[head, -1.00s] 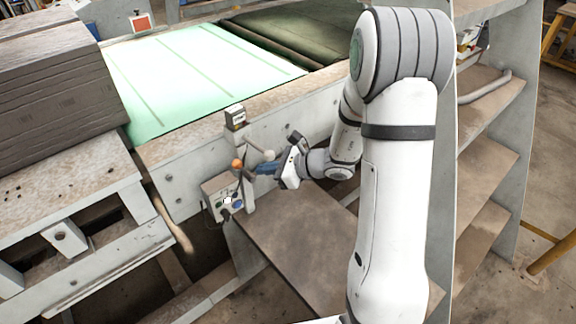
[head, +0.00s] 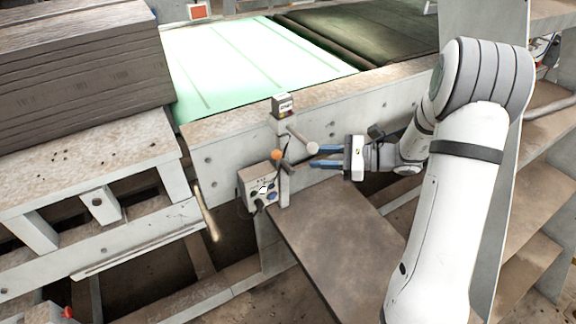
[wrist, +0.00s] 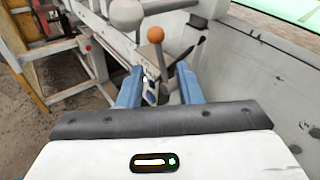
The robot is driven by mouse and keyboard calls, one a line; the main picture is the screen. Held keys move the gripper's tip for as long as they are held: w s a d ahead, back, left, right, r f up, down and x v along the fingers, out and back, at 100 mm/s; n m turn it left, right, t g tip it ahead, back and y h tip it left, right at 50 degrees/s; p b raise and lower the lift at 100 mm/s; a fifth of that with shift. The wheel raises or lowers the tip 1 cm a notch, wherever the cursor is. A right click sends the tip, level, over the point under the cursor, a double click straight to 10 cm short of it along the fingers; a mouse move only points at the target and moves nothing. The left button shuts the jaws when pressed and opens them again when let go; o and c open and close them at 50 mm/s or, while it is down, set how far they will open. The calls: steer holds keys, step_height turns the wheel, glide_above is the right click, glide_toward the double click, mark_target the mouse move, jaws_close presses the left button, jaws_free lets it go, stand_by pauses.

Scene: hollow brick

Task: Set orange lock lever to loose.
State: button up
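The orange-ball lever (head: 277,155) stands on the side of the machine frame, above a small control box. Its ball (wrist: 155,34) and dark stem also show in the wrist view, the stem running down into the gap seen between the fingertips. A white-ball lever (head: 312,148) is just right of it in the head view and at upper left in the wrist view (wrist: 126,14). My gripper (head: 313,156) points left toward the levers; its blue fingers are apart and hold nothing visible. It also shows open in the wrist view (wrist: 160,68). The orange ball appears clear of both fingers.
The control box (head: 262,186) with knobs is just below the levers. A small labelled box (head: 283,104) stands above them. The machine's side panel (head: 350,118) runs close behind my gripper, and a brown plate (head: 335,228) lies below. A stack of dark boards (head: 80,60) is at left.

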mark_target(282, 160)
steer(key=shift+w+a+f+n+g+y, duration=0.35)
steer(key=shift+w+a+f+n+g, duration=0.15)
steer(key=shift+a, duration=1.25)
steer(key=shift+w+a+f+n+g+y, duration=0.3)
steer(key=shift+a+f+n, duration=0.2)
steer(key=shift+a, duration=1.3)
steer(key=shift+w+a+f+n+g+y, duration=0.4)
steer(key=shift+a+f+g, duration=0.15)
steer(key=shift+a, duration=1.2)
steer(key=shift+s+d, duration=0.1)
jaws_close()
